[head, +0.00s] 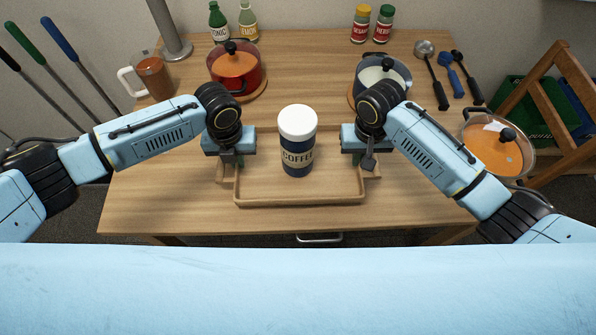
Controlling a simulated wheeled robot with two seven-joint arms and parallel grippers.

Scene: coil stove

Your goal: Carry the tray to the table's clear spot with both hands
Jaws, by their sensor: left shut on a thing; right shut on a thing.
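A wooden tray (300,198) with a raised rim is at the front middle of the table (160,205). A coffee container (298,140) with a white lid and dark blue body stands upright on the tray. My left gripper (236,162) is shut on the tray's left side. My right gripper (366,164) is shut on the tray's right side. The fingertips are partly hidden by the gripper bodies. I cannot tell whether the tray touches the table or is slightly raised.
A red pot (236,70) and a dark blue pot (381,76) stand behind my wrists. A glass-lidded pan (497,148) sits at the right edge. A mug (150,75), bottles (219,22), spice jars (361,24) and utensils (451,82) line the back. The table's front left is bare.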

